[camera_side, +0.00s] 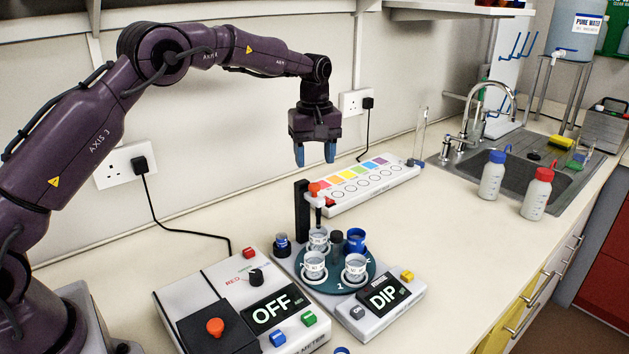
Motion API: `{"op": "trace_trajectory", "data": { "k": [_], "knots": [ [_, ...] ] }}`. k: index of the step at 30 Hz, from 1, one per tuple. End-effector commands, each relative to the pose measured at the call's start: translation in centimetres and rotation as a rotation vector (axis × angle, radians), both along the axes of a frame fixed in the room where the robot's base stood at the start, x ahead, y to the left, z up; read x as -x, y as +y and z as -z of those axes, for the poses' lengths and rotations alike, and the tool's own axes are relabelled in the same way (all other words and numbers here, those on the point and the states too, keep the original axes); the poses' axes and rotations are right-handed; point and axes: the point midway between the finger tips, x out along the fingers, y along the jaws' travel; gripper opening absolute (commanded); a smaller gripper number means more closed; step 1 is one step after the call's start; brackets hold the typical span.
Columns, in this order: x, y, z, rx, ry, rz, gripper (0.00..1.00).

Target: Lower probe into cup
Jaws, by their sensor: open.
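My gripper (315,153) hangs above the bench with its two blue fingers apart, open and empty. It is above and behind the dipping station. The station has a black post (302,212) with a red-topped probe (316,196) on a short arm. Below the probe is a teal turntable (345,285) with several cups: white cups at the back (318,240), front left (314,267) and front right (355,268), and a blue one (355,240). The probe's lower tip is close to the back white cup; I cannot tell whether it is inside. The station's display (384,296) reads DIP.
A meter (233,305) reading OFF, with coloured buttons, stands front left. A colour-chart strip (365,185) lies behind the station. Wash bottles (493,175) and a sink (540,165) are at the right. The bench between station and sink is clear.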

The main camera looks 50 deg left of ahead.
Motion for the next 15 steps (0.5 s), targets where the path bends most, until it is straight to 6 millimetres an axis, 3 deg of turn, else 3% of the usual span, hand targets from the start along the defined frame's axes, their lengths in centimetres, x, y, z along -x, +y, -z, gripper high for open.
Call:
{"op": "trace_trajectory", "data": {
  "k": [6,15],
  "knots": [
    [0.1,0.1,4.1,0.000,0.003,0.000,0.54],
    [0.0,0.0,6.1,0.000,0.001,0.001,0.54]
  ]
}}
